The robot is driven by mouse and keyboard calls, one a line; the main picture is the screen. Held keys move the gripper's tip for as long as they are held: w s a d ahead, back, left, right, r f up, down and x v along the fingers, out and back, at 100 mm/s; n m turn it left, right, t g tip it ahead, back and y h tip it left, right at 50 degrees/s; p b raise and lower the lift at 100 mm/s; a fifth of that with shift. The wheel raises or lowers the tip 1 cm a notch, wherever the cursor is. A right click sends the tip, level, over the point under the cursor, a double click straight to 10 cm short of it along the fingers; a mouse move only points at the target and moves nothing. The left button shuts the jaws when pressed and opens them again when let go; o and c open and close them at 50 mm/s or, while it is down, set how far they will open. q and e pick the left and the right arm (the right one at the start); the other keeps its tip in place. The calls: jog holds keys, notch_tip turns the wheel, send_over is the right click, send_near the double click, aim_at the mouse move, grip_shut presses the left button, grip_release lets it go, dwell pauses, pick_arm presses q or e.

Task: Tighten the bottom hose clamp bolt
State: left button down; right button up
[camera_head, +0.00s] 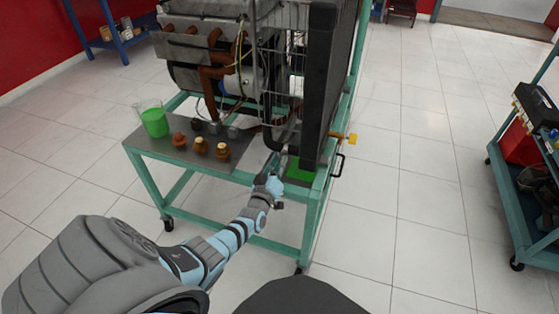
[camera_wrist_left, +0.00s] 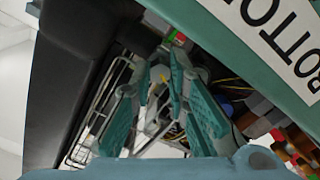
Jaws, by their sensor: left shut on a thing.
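My left gripper (camera_head: 284,158) reaches in at the bottom of the engine trainer (camera_head: 215,60), beside the lower end of the black radiator (camera_head: 326,90). A dark lower hose (camera_head: 284,134) shows just above its fingertips. In the left wrist view, the teal fingers of my left gripper (camera_wrist_left: 172,75) reach in under the frame. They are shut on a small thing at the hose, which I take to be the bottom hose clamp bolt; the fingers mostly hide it. A white label (camera_wrist_left: 285,38) reading "BOTTO" shows at the upper right. My right gripper is not in view.
The trainer's green wheeled frame (camera_head: 312,215) has a grey shelf with a green-filled beaker (camera_head: 154,120) and several small brown-topped parts (camera_head: 200,145). A yellow-handled valve (camera_head: 350,138) sticks out at right. A tool cart (camera_head: 525,190) stands far right; the floor between is clear.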

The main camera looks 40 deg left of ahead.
pick_arm(q)
jog(key=shift+m+p, duration=0.85)
jog(key=shift+m, duration=5.55)
jog(key=c, duration=1.5)
grip_release()
jog(key=shift+c, duration=0.2)
